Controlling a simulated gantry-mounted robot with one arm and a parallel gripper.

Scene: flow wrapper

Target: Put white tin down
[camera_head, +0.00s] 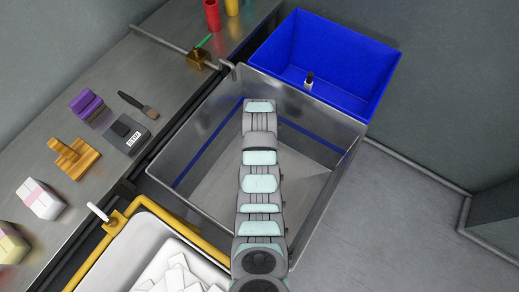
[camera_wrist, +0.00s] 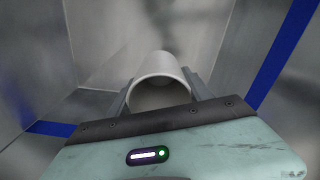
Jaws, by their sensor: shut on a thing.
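In the wrist view the white tin (camera_wrist: 158,66) is a pale round cylinder with its rim toward the camera. My gripper (camera_wrist: 160,88) is shut on it, with one finger on each side. The tin is inside the grey metal bin, whose bare wall (camera_wrist: 95,35) shows around it. In the head view my arm reaches down into the metal bin (camera_head: 205,130), which has a blue stripe around its inside. My gripper and the tin are hidden under the arm there. I cannot tell whether the tin touches the bin floor.
A blue bin (camera_head: 345,55) with a small dark-and-white bottle (camera_head: 309,80) stands behind the metal bin. A white tub (camera_head: 120,265) with a yellow rail is in front. The left counter (camera_head: 110,70) holds a scale (camera_head: 127,133), a brush (camera_head: 138,104) and other objects.

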